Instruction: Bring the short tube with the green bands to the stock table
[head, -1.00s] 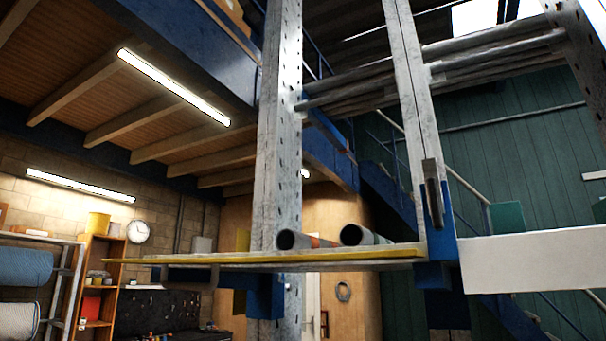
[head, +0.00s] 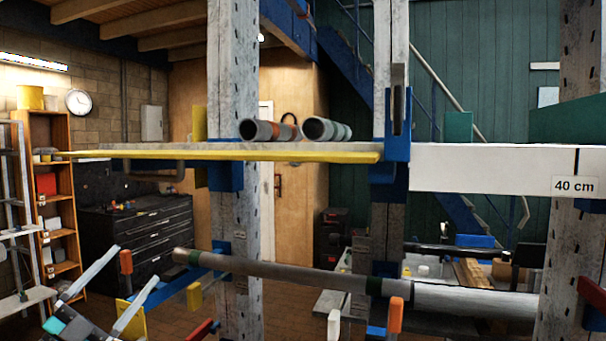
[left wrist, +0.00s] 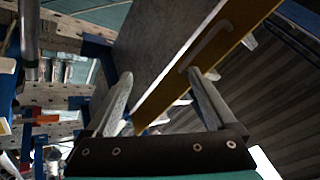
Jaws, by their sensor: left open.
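A short grey tube with pale green bands (head: 327,129) lies on the high shelf board (head: 230,155), its open end facing me. Beside it on the left lies a tube with an orange-red band (head: 268,131). Lower down, a longer grey tube with dark green bands (head: 300,273) lies across the rack. My left gripper (head: 132,270) is open and empty at the lower left, below the shelf. In the left wrist view its fingers (left wrist: 160,76) stand apart, with the yellow-edged board (left wrist: 200,65) beyond them. My right gripper is not seen. I cannot identify the stock table with certainty.
Perforated uprights (head: 234,80) stand around the shelf. A white beam (head: 480,168) labelled 40 cm runs right from it. Orange-tipped stops (head: 395,314) stand by the lower tube. A dark drawer cabinet (head: 140,235) and orange shelving (head: 60,220) are at the back left.

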